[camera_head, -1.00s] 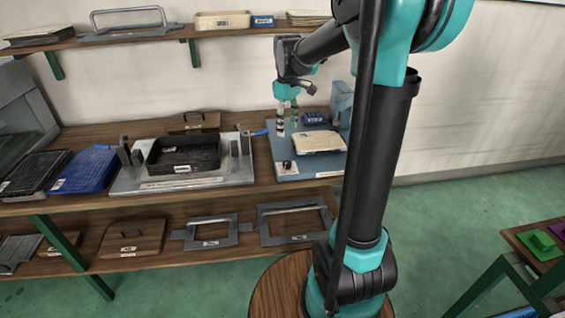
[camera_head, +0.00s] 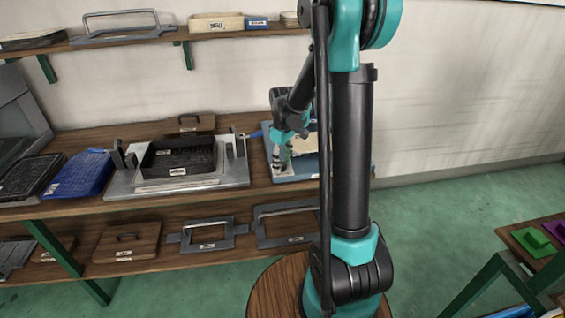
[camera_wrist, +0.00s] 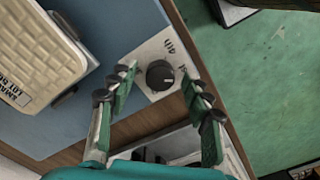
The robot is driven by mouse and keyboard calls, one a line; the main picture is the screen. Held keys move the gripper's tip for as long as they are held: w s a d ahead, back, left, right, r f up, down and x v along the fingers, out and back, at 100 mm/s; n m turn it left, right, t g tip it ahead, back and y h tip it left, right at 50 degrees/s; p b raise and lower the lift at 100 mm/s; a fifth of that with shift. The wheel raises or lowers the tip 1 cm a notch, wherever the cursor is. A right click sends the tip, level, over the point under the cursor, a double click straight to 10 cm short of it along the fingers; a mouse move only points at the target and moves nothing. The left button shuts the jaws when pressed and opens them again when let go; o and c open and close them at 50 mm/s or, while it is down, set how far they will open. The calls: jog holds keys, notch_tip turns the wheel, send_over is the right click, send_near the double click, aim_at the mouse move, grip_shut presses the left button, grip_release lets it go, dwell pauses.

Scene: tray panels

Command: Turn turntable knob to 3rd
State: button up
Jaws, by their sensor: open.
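The turntable knob (camera_wrist: 160,75) is a round black dial on a white label plate (camera_wrist: 150,50) at the corner of the blue turntable base (camera_wrist: 110,25). Markings are printed on the plate, partly hidden, and I cannot read the knob's setting surely. My gripper (camera_wrist: 158,90) is open, with one finger on each side of the knob in the wrist view, apart from it. In the head view my gripper (camera_head: 281,168) is low over the front left corner of the blue base, and the knob is hidden there.
A cream tray panel (camera_wrist: 35,50) lies on the blue base beside the knob. A grey fixture with a black tray (camera_head: 180,158) stands to the left on the wooden bench. The bench edge is close to the knob, with green floor (camera_wrist: 255,80) beyond.

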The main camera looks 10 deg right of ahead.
jog(key=shift+c, duration=0.2)
grip_shut()
